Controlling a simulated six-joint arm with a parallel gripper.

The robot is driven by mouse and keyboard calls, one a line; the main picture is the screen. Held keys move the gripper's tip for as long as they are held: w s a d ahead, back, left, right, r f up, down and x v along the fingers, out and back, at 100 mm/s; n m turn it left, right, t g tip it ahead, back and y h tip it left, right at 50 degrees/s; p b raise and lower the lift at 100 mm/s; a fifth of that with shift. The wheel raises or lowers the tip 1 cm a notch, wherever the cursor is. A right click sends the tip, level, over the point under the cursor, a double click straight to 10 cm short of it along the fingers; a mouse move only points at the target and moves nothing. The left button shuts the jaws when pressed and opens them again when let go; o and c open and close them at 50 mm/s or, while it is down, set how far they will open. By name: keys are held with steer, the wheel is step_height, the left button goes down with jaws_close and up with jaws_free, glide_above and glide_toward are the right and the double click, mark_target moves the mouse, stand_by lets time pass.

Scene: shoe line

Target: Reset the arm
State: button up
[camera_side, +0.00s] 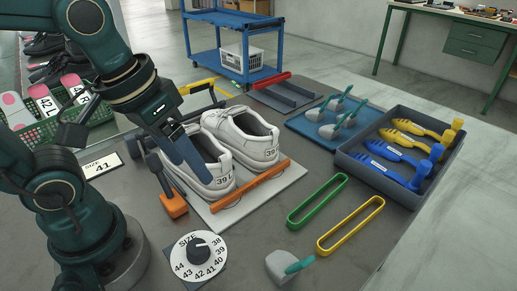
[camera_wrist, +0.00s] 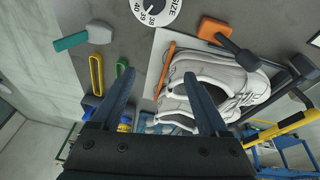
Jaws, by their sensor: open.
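My gripper (camera_side: 188,152) is open and empty, hanging over the near-left white shoe (camera_side: 222,182) in the side view. Its two fingers stand wide apart in the wrist view (camera_wrist: 159,82), with nothing held between them. Whether a finger touches the shoe I cannot tell. A second white shoe (camera_side: 240,138) stands beside the first, and both heels read 39. The pair sits on a pale board (camera_side: 282,180) with an orange bar (camera_side: 250,188) along its near edge. The shoes also show in the wrist view (camera_wrist: 225,78), partly behind a finger.
A size dial (camera_side: 198,256) lies in front. Green (camera_side: 318,201) and yellow (camera_side: 351,225) loops lie right of the board. A grey tray (camera_side: 345,172) holds blue and yellow shoe trees. A size 41 sign (camera_side: 101,165) lies left.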

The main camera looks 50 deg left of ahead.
steer(key=shift+s+a+r+m+t+y, duration=0.15)
steer(key=shift+a+m+t, duration=0.25)
steer(key=shift+t, duration=0.1)
steer(key=shift+s+a+r+m+t+y, duration=0.15)
steer(key=shift+a+m+t, duration=0.1)
steer(key=shift+m+t, duration=0.2)
steer(key=shift+c, duration=0.3)
